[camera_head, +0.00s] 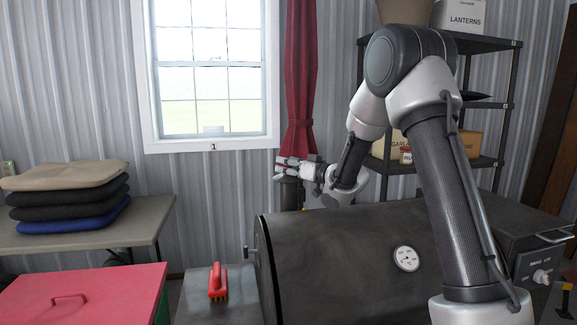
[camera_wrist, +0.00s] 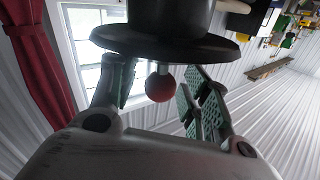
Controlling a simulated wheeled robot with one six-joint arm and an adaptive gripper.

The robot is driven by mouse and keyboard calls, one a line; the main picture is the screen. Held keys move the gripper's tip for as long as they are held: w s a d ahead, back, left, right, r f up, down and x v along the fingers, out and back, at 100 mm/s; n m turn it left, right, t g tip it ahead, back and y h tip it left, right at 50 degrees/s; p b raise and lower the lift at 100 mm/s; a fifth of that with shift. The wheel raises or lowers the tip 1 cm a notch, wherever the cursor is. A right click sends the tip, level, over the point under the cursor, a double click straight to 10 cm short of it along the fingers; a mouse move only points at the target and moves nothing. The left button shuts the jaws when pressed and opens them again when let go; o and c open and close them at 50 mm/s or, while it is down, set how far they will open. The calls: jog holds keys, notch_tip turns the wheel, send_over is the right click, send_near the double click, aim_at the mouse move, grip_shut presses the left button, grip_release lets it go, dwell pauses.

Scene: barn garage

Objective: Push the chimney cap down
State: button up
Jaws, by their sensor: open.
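The chimney cap (camera_wrist: 165,42) is a dark disc with a wide rim, large at the top of the wrist view. A short stem with a red ball knob (camera_wrist: 160,86) stands out from the disc toward my gripper. The wrist view looks turned over, so the knob appears below the disc. My gripper (camera_wrist: 158,72) is open, with a green-padded finger on either side of the knob; I cannot tell whether they touch it. In the head view my gripper (camera_head: 289,168) is at the top of the dark chimney (camera_head: 291,195), covering much of the cap.
The black smoker barrel (camera_head: 335,255) with a round gauge (camera_head: 406,258) lies in front of the chimney. A red brush (camera_head: 217,284) stands on the side shelf at its left. A red curtain (camera_head: 301,80) and a shelf rack (camera_head: 485,43) are behind.

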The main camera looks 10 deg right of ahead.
jog(key=shift+s+f, duration=0.1)
jog(key=shift+f, duration=0.2)
jog(key=v, duration=1.1)
jog(key=shift+s+d+r, duration=0.25)
jog(key=shift+s, duration=0.05)
jog(key=s+d+r+m+g+h, duration=0.1)
jog(key=s+d+m+g+h, duration=0.1)
jog(key=s+d+h, duration=0.5)
jog(key=s+d+r+m+g+h, duration=0.2)
jog(key=s+d+h, duration=0.25)
jog(key=s, duration=0.45)
jog(key=s+a+f+g, duration=0.1)
jog(key=s+f+g, duration=0.1)
jog(key=s, duration=0.9)
jog(key=s+a+f+g+y, duration=0.1)
jog(key=s+a+f+g, duration=0.1)
jog(key=s, duration=0.9)
jog(key=f+g, duration=0.1)
jog(key=g, duration=0.1)
jog(key=shift+s+m+g, duration=0.25)
jog(key=shift+m+g, duration=0.05)
jog(key=shift+g, duration=0.1)
